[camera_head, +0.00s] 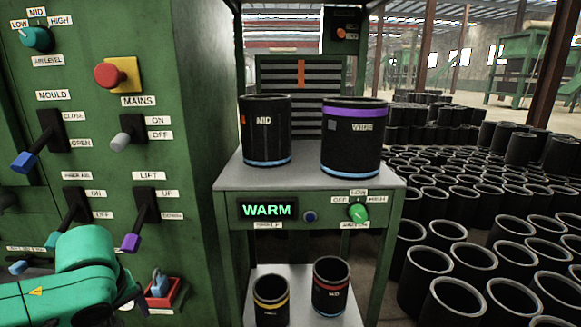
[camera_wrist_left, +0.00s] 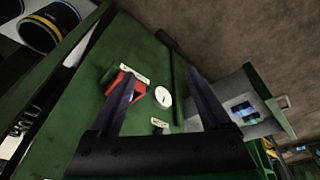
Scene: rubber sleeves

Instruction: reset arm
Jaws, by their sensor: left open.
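My left arm (camera_head: 75,275) comes in low at the left of the head view, in front of the green control cabinet. Its dark wrist end is near the cabinet's lower right part; the gripper's fingers are not clear there. In the left wrist view my left gripper (camera_wrist_left: 160,75) is open, with nothing between its two dark fingers. Beyond the fingers is a green panel (camera_wrist_left: 95,75) with a red part, a white round dial (camera_wrist_left: 163,97) and small labels. My right arm and gripper are in neither view.
A MID sleeve (camera_head: 266,130) and WIDE sleeve (camera_head: 352,150) stand on the bench. Two sleeves sit on the lower shelf; many more stand at right.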

